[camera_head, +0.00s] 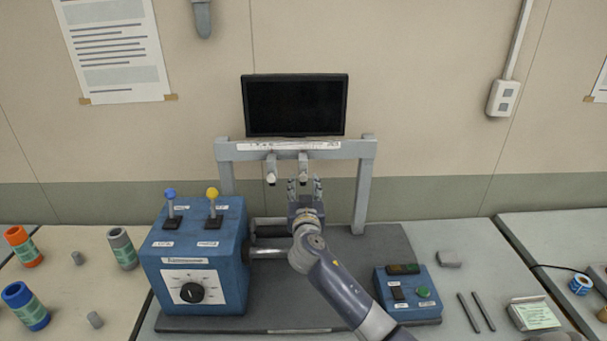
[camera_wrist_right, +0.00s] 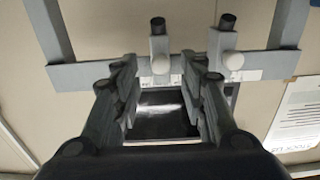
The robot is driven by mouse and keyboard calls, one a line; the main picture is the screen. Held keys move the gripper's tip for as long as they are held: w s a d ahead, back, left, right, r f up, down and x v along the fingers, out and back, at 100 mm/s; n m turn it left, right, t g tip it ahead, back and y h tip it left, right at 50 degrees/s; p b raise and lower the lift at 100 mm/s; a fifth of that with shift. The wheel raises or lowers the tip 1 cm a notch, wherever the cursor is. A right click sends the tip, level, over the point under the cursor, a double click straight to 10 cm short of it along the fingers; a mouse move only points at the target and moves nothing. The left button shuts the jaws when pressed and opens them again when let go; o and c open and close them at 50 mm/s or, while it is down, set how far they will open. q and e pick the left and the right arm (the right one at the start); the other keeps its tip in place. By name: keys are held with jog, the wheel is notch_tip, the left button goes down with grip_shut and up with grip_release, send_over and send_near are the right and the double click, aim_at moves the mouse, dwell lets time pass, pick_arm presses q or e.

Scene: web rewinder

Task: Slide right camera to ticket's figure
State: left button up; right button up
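Two small grey cameras hang from the rail (camera_head: 355,151) under the monitor. The right camera (camera_head: 303,165) is just above my right gripper (camera_head: 304,184); the left camera (camera_head: 270,167) hangs a short way left. The wrist view looks upside down: there the right camera (camera_wrist_right: 160,50) is between and beyond my right gripper's open fingers (camera_wrist_right: 165,78), and the left camera (camera_wrist_right: 226,50) is to the right. I see no contact. A white scale strip (camera_head: 287,145) runs along the rail, its figures unreadable. The ticket (camera_head: 535,314) lies front right, its text too small to read. My left gripper is out of view.
A blue box with levers and a dial (camera_head: 195,265) stands left of my right arm. A blue button box (camera_head: 407,292) sits to its right. The dark monitor (camera_head: 295,105) is above the rail. Coloured spools (camera_head: 24,246) stand far left.

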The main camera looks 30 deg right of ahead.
aim_at(303, 179)
jog(key=x, duration=0.3)
jog(key=shift+w+r+p, duration=0.1)
jog(key=shift+w+p, duration=0.1)
jog(key=shift+p, duration=0.2)
jog(key=shift+w+d, duration=0.4)
jog(key=shift+w, duration=0.2)
